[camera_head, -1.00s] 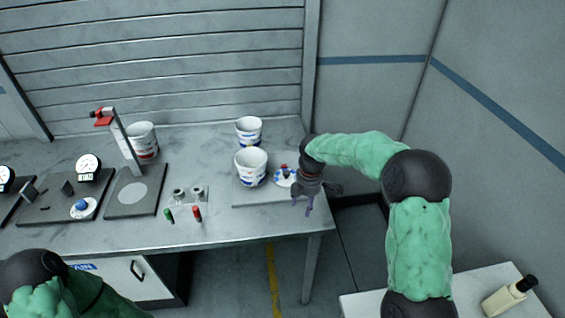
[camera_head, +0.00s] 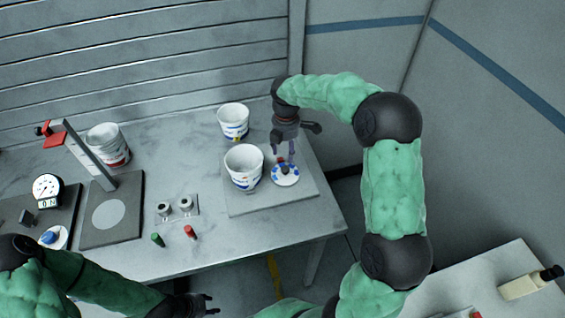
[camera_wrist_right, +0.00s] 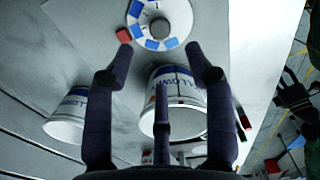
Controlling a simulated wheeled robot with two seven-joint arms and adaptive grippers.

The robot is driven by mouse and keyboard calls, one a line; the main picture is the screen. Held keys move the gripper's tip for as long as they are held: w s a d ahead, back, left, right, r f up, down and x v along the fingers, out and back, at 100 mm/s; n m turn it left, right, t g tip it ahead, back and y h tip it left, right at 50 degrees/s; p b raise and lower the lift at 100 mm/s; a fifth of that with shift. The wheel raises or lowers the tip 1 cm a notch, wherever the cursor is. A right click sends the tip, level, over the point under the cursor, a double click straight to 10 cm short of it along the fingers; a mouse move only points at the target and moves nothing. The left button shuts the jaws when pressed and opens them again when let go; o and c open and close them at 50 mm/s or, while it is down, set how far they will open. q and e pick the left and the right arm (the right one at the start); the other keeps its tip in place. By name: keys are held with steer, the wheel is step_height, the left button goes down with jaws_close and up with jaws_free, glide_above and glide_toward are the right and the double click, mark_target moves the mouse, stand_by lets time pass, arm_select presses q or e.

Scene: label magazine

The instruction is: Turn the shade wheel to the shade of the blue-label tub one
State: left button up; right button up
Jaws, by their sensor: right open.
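The shade wheel (camera_head: 285,174) is a white disc with blue patches of differing shades and a dark central knob, on a grey board (camera_head: 240,203). It also shows at the top of the right wrist view (camera_wrist_right: 177,27), with a small red block (camera_wrist_right: 124,35) beside its rim. A white tub with blue lettering (camera_head: 244,170) stands left of the wheel; another white tub with a blue and yellow label (camera_head: 234,125) stands behind. My right gripper (camera_head: 284,154) is open and empty, fingers down just above the wheel. My left gripper (camera_head: 209,303) is low at the table's front; its fingers are too small to judge.
A red-label tub (camera_head: 108,147), a stand with a red clamp (camera_head: 85,155), a dial gauge (camera_head: 47,190) and a blue knob (camera_head: 49,238) are at the left. Two small cups (camera_head: 175,207) and green and red markers (camera_head: 190,232) lie in mid-table.

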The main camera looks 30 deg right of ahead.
mark_target(285, 168)
step_height(285, 168, down, 9)
steer(key=shift+f+b, duration=0.15)
steer(key=shift+b, duration=0.55)
jaws_close()
